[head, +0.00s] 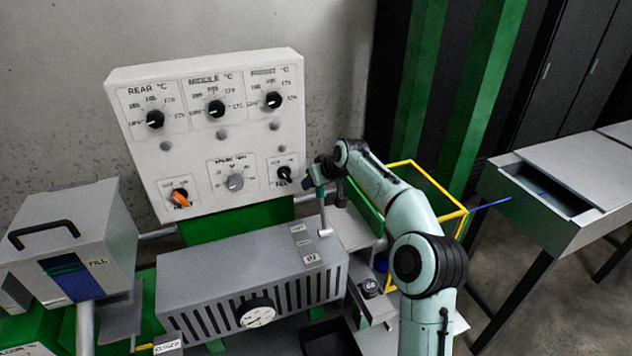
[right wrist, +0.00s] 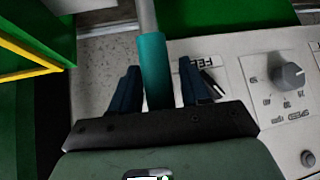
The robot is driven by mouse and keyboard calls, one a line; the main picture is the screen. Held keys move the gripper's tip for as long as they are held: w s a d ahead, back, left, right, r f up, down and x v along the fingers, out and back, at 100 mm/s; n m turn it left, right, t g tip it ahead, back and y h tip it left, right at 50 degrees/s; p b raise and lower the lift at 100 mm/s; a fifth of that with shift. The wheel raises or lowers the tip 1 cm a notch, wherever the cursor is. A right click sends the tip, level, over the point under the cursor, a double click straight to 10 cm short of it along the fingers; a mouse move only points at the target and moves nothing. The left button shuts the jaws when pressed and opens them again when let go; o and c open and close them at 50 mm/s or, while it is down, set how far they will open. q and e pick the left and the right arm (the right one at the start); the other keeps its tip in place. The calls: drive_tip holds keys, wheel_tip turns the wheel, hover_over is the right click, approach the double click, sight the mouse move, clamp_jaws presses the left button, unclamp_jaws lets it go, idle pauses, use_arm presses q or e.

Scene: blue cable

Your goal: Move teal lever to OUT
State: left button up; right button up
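The teal lever (head: 319,197) stands nearly upright on top of the grey slotted box (head: 240,265). Its grey shaft meets the box at the right end, beside a plate with an IN label (head: 311,258) nearer me and another label (head: 297,228), too small to read surely, farther back. My right gripper (head: 322,172) is at the lever's top. In the right wrist view the teal grip (right wrist: 155,72) lies between the two dark fingers of my right gripper (right wrist: 158,85), with a narrow gap on the right; they look open around it. My left gripper is out of view.
A white control panel (head: 220,140) with several knobs stands close behind the lever. A yellow-edged green frame (head: 425,180) is right of it. A FILL hopper (head: 75,240) is at left, and a grey table with an open recess (head: 550,185) is at far right.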

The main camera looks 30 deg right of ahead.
idle(0.3)
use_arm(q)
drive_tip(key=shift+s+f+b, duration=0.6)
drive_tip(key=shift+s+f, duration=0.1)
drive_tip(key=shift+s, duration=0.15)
use_arm(e)
drive_tip(key=v, duration=1.3)
